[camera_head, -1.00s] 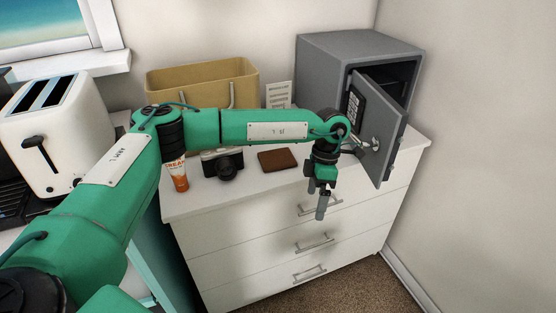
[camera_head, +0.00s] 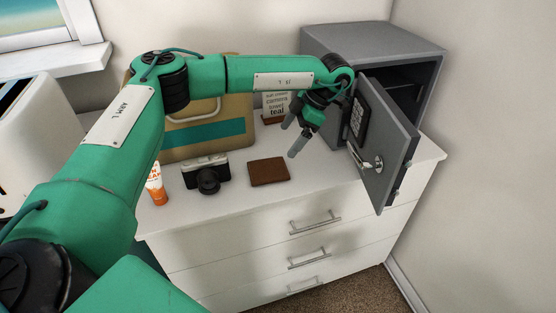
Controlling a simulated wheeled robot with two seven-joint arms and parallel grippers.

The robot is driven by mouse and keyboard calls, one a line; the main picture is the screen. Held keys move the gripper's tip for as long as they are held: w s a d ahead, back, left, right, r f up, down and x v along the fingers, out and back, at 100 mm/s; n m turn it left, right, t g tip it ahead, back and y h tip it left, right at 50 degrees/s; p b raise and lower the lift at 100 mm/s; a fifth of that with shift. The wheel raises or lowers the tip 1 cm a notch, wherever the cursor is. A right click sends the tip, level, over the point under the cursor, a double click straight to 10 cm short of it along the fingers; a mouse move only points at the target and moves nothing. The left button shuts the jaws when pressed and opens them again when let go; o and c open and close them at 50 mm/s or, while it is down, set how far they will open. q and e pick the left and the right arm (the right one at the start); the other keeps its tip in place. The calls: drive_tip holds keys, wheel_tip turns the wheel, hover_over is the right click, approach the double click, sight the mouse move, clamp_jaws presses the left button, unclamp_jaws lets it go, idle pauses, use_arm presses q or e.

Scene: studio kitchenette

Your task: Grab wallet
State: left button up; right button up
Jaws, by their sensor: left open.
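The brown wallet (camera_head: 270,171) lies flat on the white dresser top (camera_head: 235,204), between the camera and the safe. My left gripper (camera_head: 290,140) hangs above the dresser, a little behind and to the right of the wallet in the picture. Its two grey fingers point down and to the left. It is open, with nothing between the fingers, and does not touch the wallet. The wallet is in full view. My right gripper does not show.
A grey safe (camera_head: 350,41) stands at the right, its door (camera_head: 382,150) swung open toward the front. A black and silver camera (camera_head: 206,174) and an orange-white tube (camera_head: 156,186) stand left of the wallet. A tan box (camera_head: 200,136) and a small card (camera_head: 275,106) are behind.

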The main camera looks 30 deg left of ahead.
use_arm(q)
approach(269, 168)
drive_tip(key=x, duration=0.2)
drive_tip(key=shift+a+f, duration=0.2)
drive_tip(key=shift+a, duration=0.15)
drive_tip(key=shift+p+x, duration=0.6)
drive_tip(key=shift+x, duration=2.25)
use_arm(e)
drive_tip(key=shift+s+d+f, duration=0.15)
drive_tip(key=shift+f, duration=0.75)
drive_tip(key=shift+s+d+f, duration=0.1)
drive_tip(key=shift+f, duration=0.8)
use_arm(q)
drive_tip(key=shift+s+d+f, duration=0.15)
drive_tip(key=shift+d, duration=0.05)
drive_tip(key=c, duration=0.8)
